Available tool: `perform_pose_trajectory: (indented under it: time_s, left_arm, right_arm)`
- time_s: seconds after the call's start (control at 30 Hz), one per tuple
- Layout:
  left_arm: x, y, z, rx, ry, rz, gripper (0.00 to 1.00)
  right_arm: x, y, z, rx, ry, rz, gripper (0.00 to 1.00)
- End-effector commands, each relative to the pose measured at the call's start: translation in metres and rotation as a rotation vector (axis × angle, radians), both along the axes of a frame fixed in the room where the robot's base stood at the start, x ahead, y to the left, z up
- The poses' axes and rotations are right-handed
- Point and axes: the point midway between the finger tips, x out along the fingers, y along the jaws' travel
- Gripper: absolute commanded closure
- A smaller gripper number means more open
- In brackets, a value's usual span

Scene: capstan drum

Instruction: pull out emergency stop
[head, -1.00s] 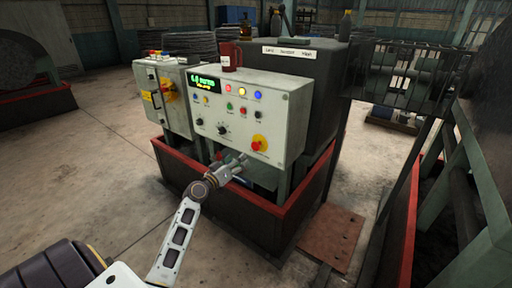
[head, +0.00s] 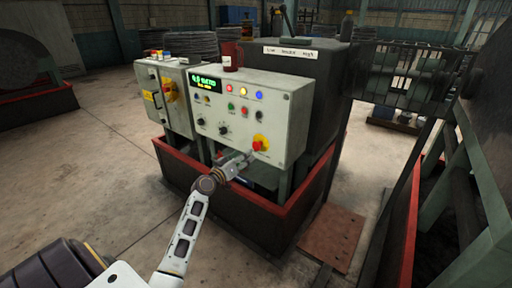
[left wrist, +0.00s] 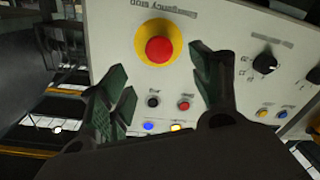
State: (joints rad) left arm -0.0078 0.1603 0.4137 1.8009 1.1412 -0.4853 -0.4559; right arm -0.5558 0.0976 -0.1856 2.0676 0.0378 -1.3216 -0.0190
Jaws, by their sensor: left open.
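The emergency stop (head: 260,143) is a red mushroom button on a yellow round plate, at the lower right of the white control panel (head: 285,112). In the left wrist view the red button (left wrist: 159,50) is at upper centre, under an upside-down "Emergency stop" label. My left gripper (head: 249,155) is just below and left of the button in the head view. In the left wrist view its two dark green fingers (left wrist: 160,88) are spread and empty, with the button showing beyond the gap between them. I cannot tell the exact distance. My right gripper is not in view.
Knobs and coloured buttons surround the stop, including a black knob (left wrist: 265,63). A second box with a red-yellow switch (head: 168,89) stands to the left. A red-rimmed barrier (head: 200,172) runs below the panel.

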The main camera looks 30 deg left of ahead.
Motion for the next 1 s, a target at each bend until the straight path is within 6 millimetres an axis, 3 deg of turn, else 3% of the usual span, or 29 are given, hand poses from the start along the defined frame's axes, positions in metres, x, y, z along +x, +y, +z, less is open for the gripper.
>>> perform_pose_trajectory:
  time_s: [1.0]
  left_arm:
    - [0.080,-0.003,0.000,-0.002,0.001,0.000,0.36]
  right_arm:
    - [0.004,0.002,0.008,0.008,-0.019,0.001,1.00]
